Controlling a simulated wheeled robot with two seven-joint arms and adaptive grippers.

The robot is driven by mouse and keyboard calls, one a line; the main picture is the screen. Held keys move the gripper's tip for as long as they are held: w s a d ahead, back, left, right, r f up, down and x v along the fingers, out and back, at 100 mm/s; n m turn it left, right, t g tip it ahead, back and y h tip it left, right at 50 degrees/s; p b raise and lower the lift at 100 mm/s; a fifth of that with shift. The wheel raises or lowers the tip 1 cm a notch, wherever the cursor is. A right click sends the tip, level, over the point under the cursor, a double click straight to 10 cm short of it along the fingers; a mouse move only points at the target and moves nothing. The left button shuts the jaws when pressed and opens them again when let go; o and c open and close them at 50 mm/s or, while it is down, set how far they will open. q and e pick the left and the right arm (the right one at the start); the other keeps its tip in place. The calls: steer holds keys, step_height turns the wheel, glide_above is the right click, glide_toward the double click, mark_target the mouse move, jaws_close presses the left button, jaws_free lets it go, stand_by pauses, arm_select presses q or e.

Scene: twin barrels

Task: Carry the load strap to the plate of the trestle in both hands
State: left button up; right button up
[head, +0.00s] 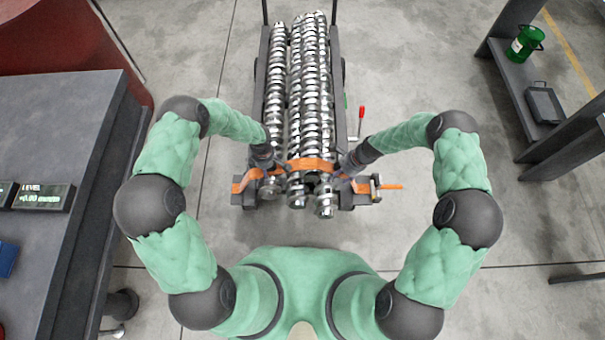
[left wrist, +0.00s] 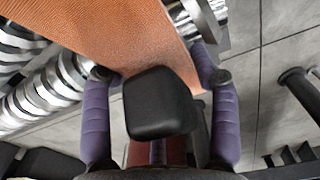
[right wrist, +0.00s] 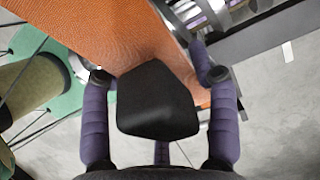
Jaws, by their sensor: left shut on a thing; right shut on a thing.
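The load strap (head: 303,166) is an orange band. It runs across the near end of a rack of shiny metal shafts, with its ends at my two grippers. My left gripper (head: 263,168) is shut on its left part; in the left wrist view the strap (left wrist: 110,35) passes between the purple fingers. My right gripper (head: 348,172) is shut on its right part; in the right wrist view the strap (right wrist: 110,35) also lies between the fingers. I cannot tell whether the strap touches the shafts. I cannot make out the trestle's plate for certain.
Several ribbed metal shafts (head: 310,90) lie lengthwise on the dark rack (head: 337,80). A red-handled lever (head: 361,113) stands at its right. A grey bench (head: 70,130) is on the left; a dark shelf (head: 515,85) with a green can (head: 524,43) is on the right.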

steer(key=shift+r, duration=0.1)
